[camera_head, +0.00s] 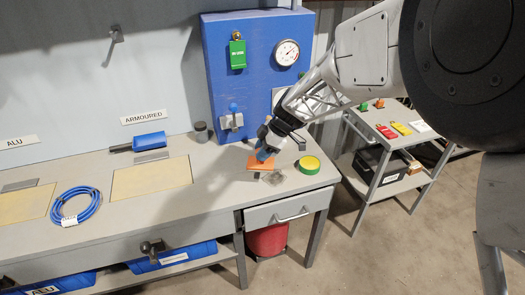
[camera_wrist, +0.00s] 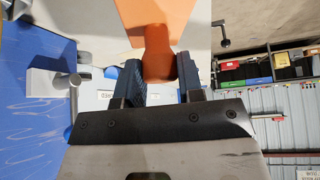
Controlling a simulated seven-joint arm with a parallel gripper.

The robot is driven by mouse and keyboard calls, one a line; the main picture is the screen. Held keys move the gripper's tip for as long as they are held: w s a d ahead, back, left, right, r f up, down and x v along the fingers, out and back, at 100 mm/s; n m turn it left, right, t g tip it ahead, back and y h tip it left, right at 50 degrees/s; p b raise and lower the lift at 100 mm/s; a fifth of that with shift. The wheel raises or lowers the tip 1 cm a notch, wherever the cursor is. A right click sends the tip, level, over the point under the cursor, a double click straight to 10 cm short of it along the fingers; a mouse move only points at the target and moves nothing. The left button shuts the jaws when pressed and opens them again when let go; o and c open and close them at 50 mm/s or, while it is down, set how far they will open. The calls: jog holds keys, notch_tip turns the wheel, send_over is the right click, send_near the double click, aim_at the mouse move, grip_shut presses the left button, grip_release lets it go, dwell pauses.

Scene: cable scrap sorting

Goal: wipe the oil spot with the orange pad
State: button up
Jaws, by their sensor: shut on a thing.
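The orange pad (camera_head: 259,163) is at the right part of the grey workbench, below my gripper (camera_head: 264,153). My gripper is shut on the pad's orange grip; in the wrist view the grip (camera_wrist: 158,66) sits between the two dark fingers and the wider pad (camera_wrist: 150,12) lies beyond them. Whether the pad touches the bench I cannot tell. A small dark, shiny patch, seemingly the oil spot (camera_head: 273,178), shows on the bench just in front of the pad. Part of it may be hidden by the pad.
A green and yellow round roll (camera_head: 309,165) lies right of the patch. A blue cabinet (camera_head: 222,85) with a gauge and handle stands behind. A dark jar (camera_head: 201,132), blue scoop (camera_head: 149,141) and blue cable coil (camera_head: 76,205) are to the left.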

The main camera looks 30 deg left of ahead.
jog(key=n+g, duration=0.1)
jog(key=n, duration=0.1)
jog(key=n+g+h, duration=0.1)
jog(key=n, duration=0.1)
jog(key=shift+w+d+f+n+h, duration=0.1)
jog(key=shift+w+d+n+h, duration=0.1)
jog(key=shift+n+h, duration=0.1)
jog(key=shift+f, duration=0.1)
